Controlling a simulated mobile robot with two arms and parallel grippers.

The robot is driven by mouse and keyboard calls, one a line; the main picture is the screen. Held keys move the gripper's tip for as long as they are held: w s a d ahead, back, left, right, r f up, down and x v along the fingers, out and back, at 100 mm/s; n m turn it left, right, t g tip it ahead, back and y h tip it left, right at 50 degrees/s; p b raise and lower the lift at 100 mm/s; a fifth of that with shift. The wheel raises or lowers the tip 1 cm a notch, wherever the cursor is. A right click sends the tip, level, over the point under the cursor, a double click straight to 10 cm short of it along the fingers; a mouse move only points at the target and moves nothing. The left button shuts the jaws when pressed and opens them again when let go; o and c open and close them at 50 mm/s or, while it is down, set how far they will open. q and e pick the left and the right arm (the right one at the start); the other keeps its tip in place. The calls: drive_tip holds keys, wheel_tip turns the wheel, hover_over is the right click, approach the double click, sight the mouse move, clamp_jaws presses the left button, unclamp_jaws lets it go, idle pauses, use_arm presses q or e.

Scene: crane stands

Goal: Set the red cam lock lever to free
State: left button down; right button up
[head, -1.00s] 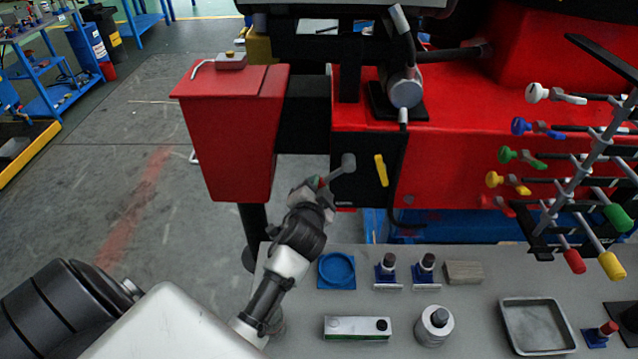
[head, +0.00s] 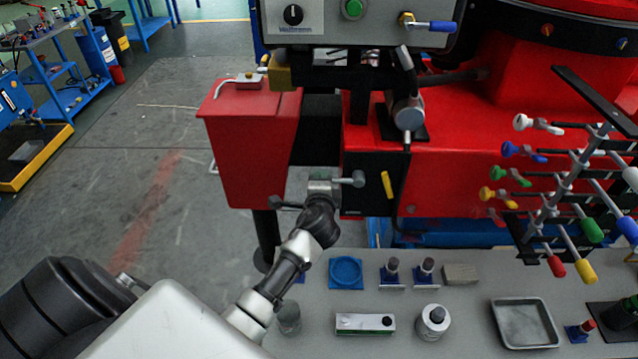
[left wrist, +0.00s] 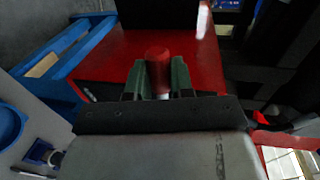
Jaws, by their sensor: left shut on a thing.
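My left gripper (head: 324,184) is at the black front panel of the red machine, left of the grey round hub (head: 358,178) of the lever. In the left wrist view it is shut on the red lever handle (left wrist: 157,68), with a green-grey finger pad on each side. In the head view the gripper hides the red handle; only the grey hub and a short grey piece show, and the lever looks about level, pointing left. No free or lock marking can be read. My right gripper is not in view.
A yellow handle (head: 387,185) is on the panel just right of the hub. A red box (head: 250,150) stands left of the gripper. Below, the grey table holds a blue ring dish (head: 346,270) and a metal tray (head: 525,323). A rack with coloured knobs (head: 570,180) stands right.

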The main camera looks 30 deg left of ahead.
use_arm(q)
drive_tip(key=shift+a+r, duration=0.1)
drive_tip(key=shift+r, duration=0.1)
idle(0.3)
drive_tip(key=c, duration=1)
unclamp_jaws()
drive_tip(key=shift+w, duration=0.1)
drive_tip(key=shift+o, duration=0.2)
drive_tip(key=shift+f, duration=0.1)
drive_tip(key=b+v, duration=0.2)
drive_tip(key=v, duration=0.9)
drive_tip(key=shift+w, duration=0.1)
